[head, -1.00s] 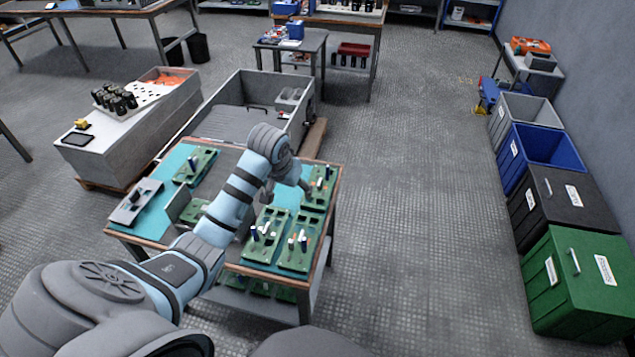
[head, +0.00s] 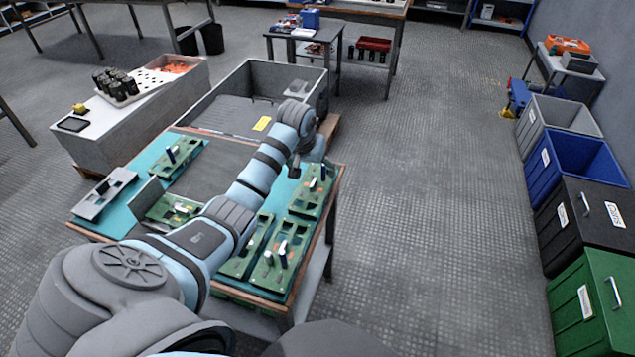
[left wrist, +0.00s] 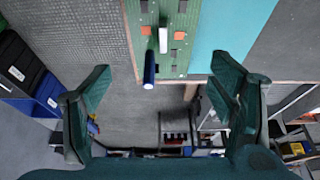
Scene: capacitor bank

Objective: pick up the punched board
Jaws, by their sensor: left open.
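Green boards with holes and small upright parts lie on the table (head: 327,222); I cannot tell which one is called the punched board. The nearest to my left gripper (head: 298,172) is the far-right green board (head: 311,195). In the left wrist view a green board (left wrist: 172,50) with a blue cylinder, a white cylinder and orange blocks shows at the top. My left gripper (left wrist: 160,108) is open, with nothing between its fingers. It hangs at the table's far edge, apart from the board. My right gripper is not in view.
A grey tray with cut-outs (head: 104,194) lies at the table's left. A grey crate (head: 205,105) stands behind the table. A white perforated plate (head: 150,88) with black cylinders sits on a cabinet. Bins (head: 590,290) line the right wall. The floor between is clear.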

